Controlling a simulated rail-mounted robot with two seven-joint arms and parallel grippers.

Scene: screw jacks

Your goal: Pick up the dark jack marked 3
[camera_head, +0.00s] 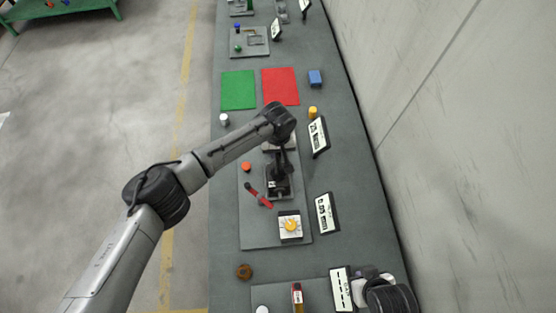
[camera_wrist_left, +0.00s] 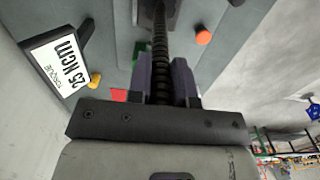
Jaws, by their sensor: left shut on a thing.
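A dark jack (camera_head: 277,184) stands on a grey board in the middle of the bench, below my left wrist. It carries a small pale label too small to read. My left gripper (camera_head: 283,151) is over it, partly hidden by my wrist. In the left wrist view, the left gripper (camera_wrist_left: 163,80) is shut on the jack's dark threaded screw (camera_wrist_left: 160,42), with one finger on each side. I cannot tell whether the jack touches the board. Dark and pale parts of my right arm show at the lower right; its fingers cannot be made out.
A red lever (camera_head: 259,195), an orange knob (camera_head: 246,166) and a white box with a yellow knob (camera_head: 290,226) are close by. Torque signs (camera_head: 318,136) line the right side near the wall. Green (camera_head: 238,90) and red (camera_head: 280,86) mats lie clear farther back.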

